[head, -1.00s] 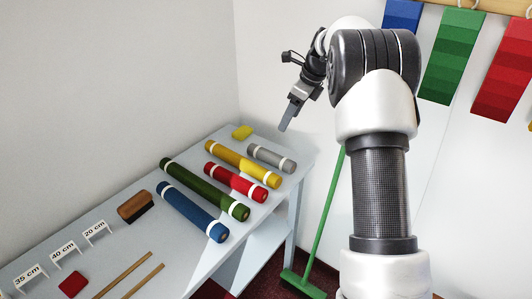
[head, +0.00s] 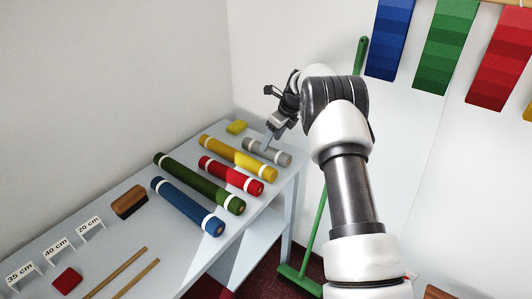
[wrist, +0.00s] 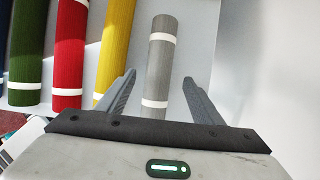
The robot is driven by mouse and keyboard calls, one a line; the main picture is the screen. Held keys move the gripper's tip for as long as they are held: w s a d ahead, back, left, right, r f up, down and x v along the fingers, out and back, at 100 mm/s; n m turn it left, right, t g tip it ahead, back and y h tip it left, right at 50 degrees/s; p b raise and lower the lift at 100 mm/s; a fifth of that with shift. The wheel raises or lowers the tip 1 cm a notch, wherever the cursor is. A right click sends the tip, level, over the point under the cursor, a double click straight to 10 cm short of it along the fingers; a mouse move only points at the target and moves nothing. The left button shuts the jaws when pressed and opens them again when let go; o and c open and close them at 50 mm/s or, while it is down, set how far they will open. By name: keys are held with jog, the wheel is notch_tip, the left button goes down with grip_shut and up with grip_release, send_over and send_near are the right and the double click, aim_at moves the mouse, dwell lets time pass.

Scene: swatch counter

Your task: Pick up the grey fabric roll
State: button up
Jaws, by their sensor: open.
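The grey fabric roll (head: 279,157) with two white bands lies at the far right end of the counter, the shortest of the rolls. In the wrist view the grey roll (wrist: 160,75) lies ahead, between the lines of my two fingers. My gripper (head: 267,143) is open and empty, close above the roll; in the wrist view its fingertips (wrist: 160,80) are spread to either side of it. I cannot tell the exact height left between the fingertips and the roll.
Yellow (head: 252,165), red (head: 231,176), green (head: 196,181) and blue (head: 186,207) rolls lie to the left on the counter (head: 90,200). The yellow roll is close to my left finger. A yellow block (head: 237,127) sits behind. A green broom (head: 318,225) stands at the counter's right end.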

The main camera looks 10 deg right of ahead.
jog(key=x, duration=0.5)
jog(key=shift+s, duration=0.15)
jog(key=shift+r, duration=0.1)
jog(key=c, duration=1.3)
